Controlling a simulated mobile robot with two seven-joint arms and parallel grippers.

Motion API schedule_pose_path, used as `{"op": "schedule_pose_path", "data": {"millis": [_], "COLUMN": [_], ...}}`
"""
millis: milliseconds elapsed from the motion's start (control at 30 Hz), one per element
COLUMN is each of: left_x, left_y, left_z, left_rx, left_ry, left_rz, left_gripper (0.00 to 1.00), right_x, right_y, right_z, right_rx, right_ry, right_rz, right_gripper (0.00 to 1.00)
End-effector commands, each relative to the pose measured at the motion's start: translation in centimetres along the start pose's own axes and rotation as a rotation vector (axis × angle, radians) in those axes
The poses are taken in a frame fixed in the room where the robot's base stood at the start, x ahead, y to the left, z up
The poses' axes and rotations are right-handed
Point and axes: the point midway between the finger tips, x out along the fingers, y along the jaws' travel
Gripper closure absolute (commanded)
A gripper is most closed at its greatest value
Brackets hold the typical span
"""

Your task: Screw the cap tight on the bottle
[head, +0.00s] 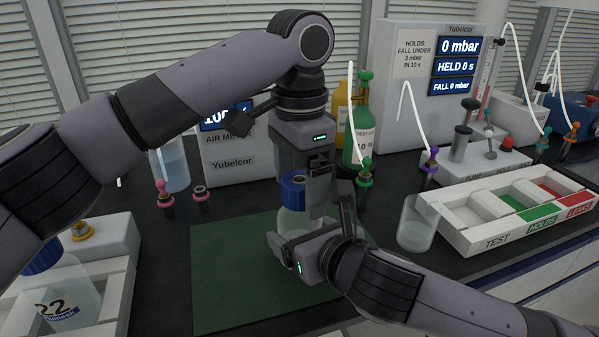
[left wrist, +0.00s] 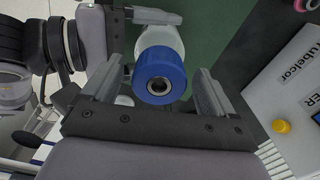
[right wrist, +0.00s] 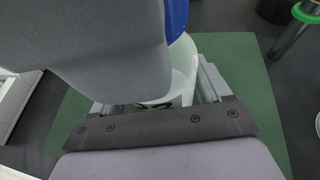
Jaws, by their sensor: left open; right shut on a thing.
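A clear bottle (head: 292,222) with a blue cap (head: 293,188) stands upright on the green mat (head: 225,265). My right gripper (head: 285,245) is shut on the bottle's body from the front; its fingers flank the bottle in the right wrist view (right wrist: 178,85). My left gripper (head: 308,195) points down above the bottle and is open. In the left wrist view the blue cap (left wrist: 161,75) sits between the open fingers with a gap on each side. A round metal-rimmed hole shows in the cap's top. The cap sits on the neck; how tight it is, I cannot tell.
A rack with another blue-capped bottle (head: 62,290) stands at the left. A sorting tray (head: 470,235) and a clear beaker (head: 416,222) are at the right. Instrument boxes, a green bottle (head: 360,135) and hose fittings (head: 366,172) stand behind. The mat's left part is clear.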

Motion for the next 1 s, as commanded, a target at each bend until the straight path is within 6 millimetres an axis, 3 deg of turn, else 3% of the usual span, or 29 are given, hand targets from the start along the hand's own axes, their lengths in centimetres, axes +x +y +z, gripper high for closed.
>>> {"op": "schedule_pose_path", "data": {"millis": [167,433,600,1000], "left_x": [-1.6,-7.6,-10.1,-12.0], "left_y": [0.0,0.1,0.0,0.0], "left_z": [-0.1,-0.1,0.0,0.0], "left_rx": [-0.001,-0.002,-0.002,0.001], "left_ry": [0.003,0.003,0.001,0.000], "left_rz": [-0.001,-0.003,-0.005,0.000], "left_gripper": [0.13,0.13,0.13,0.13], "right_x": [0.0,0.0,0.0,0.0], "right_y": [0.0,0.0,0.0,0.0], "right_z": [0.0,0.0,0.0,0.0], "right_rx": [0.000,0.000,0.000,0.000], "right_ry": [-0.001,-0.001,-0.001,-0.001], "right_rz": [0.000,0.000,0.000,0.000], "right_gripper": [1.00,1.00,1.00,1.00]}}
